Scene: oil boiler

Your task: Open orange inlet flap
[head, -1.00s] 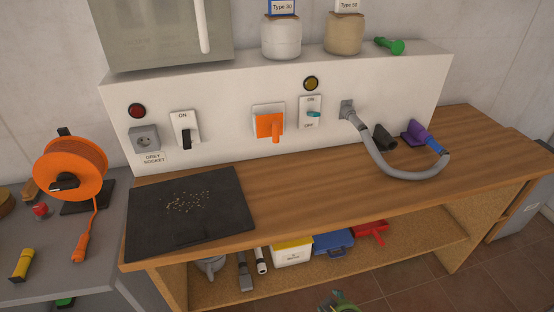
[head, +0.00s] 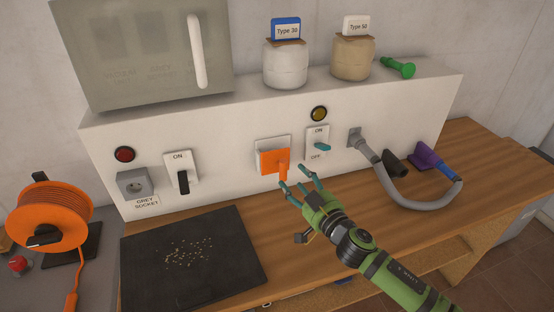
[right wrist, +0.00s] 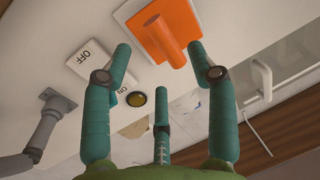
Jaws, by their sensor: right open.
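The orange inlet flap (head: 273,162) sits on a white plate on the front of the white wall panel, with a round orange handle (head: 283,172) sticking out at its lower right. The flap looks closed. My right gripper (head: 297,184) is open, its teal fingers just below and right of the handle. In the right wrist view the flap (right wrist: 150,40) and its handle (right wrist: 167,41) lie ahead, between and beyond the open fingers (right wrist: 163,55). Nothing is between the fingertips, and I cannot see any contact. My left gripper is not in view.
A white ON/OFF switch (head: 317,144) with a teal lever is close right of the flap. A grey hose (head: 388,188) curves from the panel to a purple fitting. A black mat (head: 190,260) with pellets lies on the wooden bench. Jars stand on the ledge above.

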